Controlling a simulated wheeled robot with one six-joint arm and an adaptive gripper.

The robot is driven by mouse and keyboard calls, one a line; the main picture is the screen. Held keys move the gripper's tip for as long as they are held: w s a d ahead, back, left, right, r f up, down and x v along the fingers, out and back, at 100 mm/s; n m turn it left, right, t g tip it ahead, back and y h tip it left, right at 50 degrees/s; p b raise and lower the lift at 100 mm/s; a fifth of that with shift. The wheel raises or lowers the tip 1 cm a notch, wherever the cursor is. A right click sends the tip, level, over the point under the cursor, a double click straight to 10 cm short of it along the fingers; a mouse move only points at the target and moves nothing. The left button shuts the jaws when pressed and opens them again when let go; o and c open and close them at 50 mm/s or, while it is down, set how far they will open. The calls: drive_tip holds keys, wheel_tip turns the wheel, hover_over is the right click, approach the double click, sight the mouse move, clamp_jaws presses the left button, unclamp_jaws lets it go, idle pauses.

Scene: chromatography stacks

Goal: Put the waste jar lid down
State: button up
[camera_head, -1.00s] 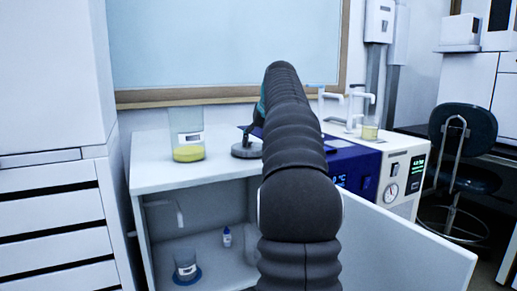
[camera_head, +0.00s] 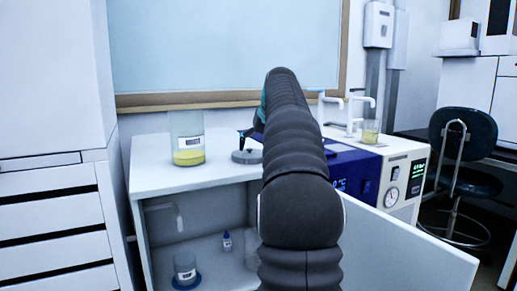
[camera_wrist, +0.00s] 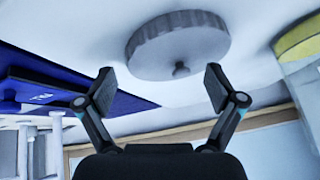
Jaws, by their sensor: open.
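The waste jar lid (camera_head: 246,157) is a grey disc with a ridged rim and a small knob. It lies on the white cabinet top, right of a clear jar (camera_head: 188,140) with yellow liquid. In the wrist view the lid (camera_wrist: 178,42) sits just beyond my gripper (camera_wrist: 158,90). The two fingers are spread apart with nothing between them, and the knob is a little past the fingertips. In the head view my arm hides much of my gripper (camera_head: 243,136), with one finger showing above the lid. The jar (camera_wrist: 301,62) also shows at the right of the wrist view.
A blue and white instrument (camera_head: 358,172) stands right of my arm. The cabinet below is open, with its door (camera_head: 400,240) swung out right and a small bottle (camera_head: 227,241) and a beaker (camera_head: 185,268) inside. The cabinet top's front left is clear.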

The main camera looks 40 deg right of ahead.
drive_tip(key=p+v, duration=0.2)
drive_tip(key=v, duration=0.9)
drive_tip(key=shift+s+r, duration=0.25)
drive_tip(key=shift+r, duration=0.05)
drive_tip(key=s+a+f+n, duration=0.1)
drive_tip(key=s+a+f, duration=0.15)
drive_tip(key=a, duration=0.45)
drive_tip(key=s+a+f+n, duration=0.1)
drive_tip(key=a+f, duration=0.2)
drive_tip(key=a, duration=0.5)
drive_tip(key=s+a+f, duration=0.2)
drive_tip(key=a+f, duration=0.1)
drive_tip(key=a, duration=0.4)
drive_tip(key=s+a+f+n, duration=0.1)
drive_tip(key=s+a+f, duration=0.3)
drive_tip(key=f, duration=0.3)
drive_tip(key=s+a+f+n+y, duration=0.1)
drive_tip(key=s+a+f, duration=0.4)
drive_tip(key=s+f, duration=0.2)
drive_tip(key=s+a+f+n, duration=0.2)
drive_tip(key=s+a+f, duration=0.2)
drive_tip(key=s+f, duration=0.2)
wheel_tip(320, 180, down, 2)
drive_tip(key=shift+a+f+g, duration=0.15)
drive_tip(key=shift+a+g, duration=0.15)
drive_tip(key=shift+g, duration=0.1)
